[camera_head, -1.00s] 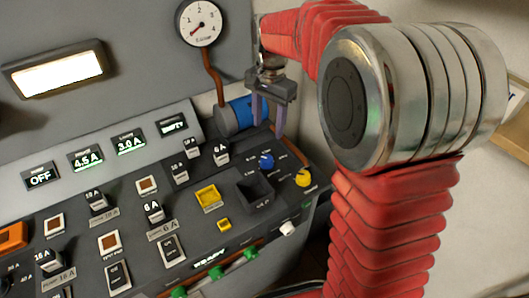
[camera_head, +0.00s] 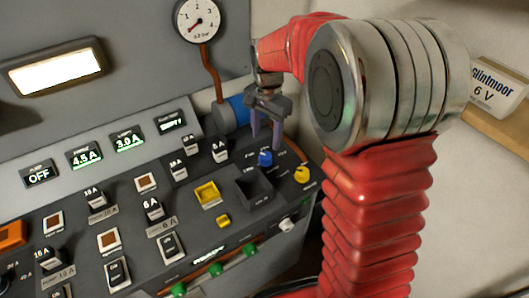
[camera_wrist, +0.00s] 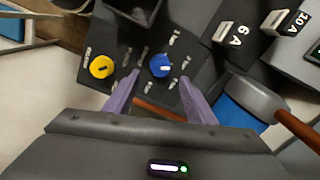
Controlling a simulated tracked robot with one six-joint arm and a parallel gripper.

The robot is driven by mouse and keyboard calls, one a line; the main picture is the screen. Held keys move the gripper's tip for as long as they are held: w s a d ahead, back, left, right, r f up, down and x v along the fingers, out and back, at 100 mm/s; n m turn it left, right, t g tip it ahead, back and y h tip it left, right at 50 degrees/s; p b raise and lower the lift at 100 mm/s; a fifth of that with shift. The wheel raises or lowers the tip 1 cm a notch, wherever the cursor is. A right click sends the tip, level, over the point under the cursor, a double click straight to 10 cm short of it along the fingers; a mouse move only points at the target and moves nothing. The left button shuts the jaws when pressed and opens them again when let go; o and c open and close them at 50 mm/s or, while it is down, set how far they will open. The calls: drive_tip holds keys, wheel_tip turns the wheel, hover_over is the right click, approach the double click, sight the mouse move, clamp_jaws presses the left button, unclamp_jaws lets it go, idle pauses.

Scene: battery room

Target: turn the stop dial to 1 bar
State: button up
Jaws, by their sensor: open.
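A blue dial (camera_head: 265,157) sits at the right end of the sloping dark panel, with several small printed labels around it. I cannot tell by lettering which is the stop dial. My gripper (camera_head: 266,139) is open and empty, its purple fingers pointing down just above the blue dial. In the wrist view the fingertips (camera_wrist: 157,80) straddle the blue dial's near side, apart from it.
A round pressure gauge (camera_head: 198,19) hangs on the wall above a blue cylinder (camera_head: 239,108). A box marked 6 V (camera_head: 497,86) sits on a shelf at right.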

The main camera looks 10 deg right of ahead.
sight(265, 155)
wheel_tip(265, 155, down, 8)
drive_tip(key=shift+w+a+r, duration=0.1)
idle(0.4)
drive_tip(key=c, duration=0.9)
drive_tip(key=shift+a, duration=0.3)
drive_tip(key=shift+c, duration=0.7)
drive_tip(key=shift+d, duration=0.25)
